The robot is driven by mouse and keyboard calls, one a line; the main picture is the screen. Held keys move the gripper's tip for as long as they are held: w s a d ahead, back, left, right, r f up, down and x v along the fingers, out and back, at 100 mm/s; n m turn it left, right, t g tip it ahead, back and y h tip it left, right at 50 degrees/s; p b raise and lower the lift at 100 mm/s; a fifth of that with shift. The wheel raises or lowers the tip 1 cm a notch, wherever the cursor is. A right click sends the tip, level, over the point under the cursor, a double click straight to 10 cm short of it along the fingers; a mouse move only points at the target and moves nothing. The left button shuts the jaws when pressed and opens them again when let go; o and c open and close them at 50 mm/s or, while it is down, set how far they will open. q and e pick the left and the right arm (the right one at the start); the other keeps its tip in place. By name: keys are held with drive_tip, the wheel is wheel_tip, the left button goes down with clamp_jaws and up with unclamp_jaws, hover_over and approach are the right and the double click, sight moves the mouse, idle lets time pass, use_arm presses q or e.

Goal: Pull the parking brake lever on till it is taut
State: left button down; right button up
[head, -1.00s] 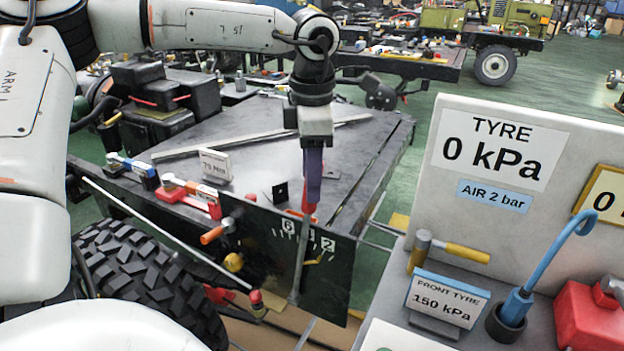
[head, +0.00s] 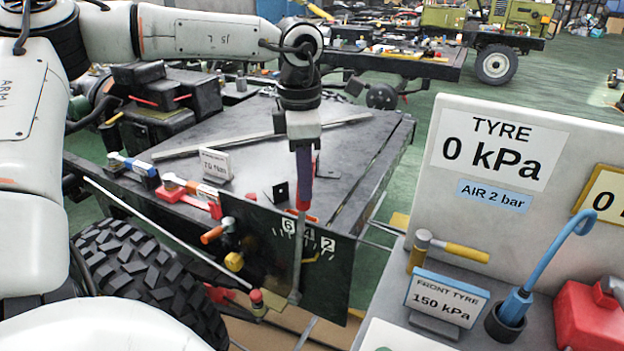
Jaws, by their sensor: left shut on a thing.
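The parking brake lever (head: 299,250) is a thin grey metal bar with a red grip near its top. It rises from a pivot low on a dark plate (head: 325,275) marked with a scale reading 6, 4 and 2. The lever stands nearly upright, its upper part by the 6 and 4 marks. My left gripper (head: 304,185) comes down from above and is shut on the lever's red grip; the fingers hide part of it. My right gripper is not in view.
Left of the plate are an orange-handled valve (head: 215,232), a yellow knob (head: 234,261) and a tyre (head: 140,275). A small sign (head: 215,164) stands on the dark deck.

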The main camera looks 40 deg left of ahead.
use_arm(q)
drive_tip(key=shift+s+a+r+h, duration=0.1)
drive_tip(key=shift+s+a+h, duration=0.1)
drive_tip(key=shift+a, duration=0.45)
drive_tip(key=shift+s+a+r+h, duration=0.1)
drive_tip(key=shift+s+a, duration=0.05)
drive_tip(key=shift+a, duration=0.45)
drive_tip(key=c, duration=1.5)
unclamp_jaws()
drive_tip(key=shift+f, duration=0.1)
drive_tip(key=r, duration=0.7)
drive_tip(key=s+r, duration=0.1)
drive_tip(key=r, duration=0.2)
drive_tip(key=shift+a+r, duration=0.15)
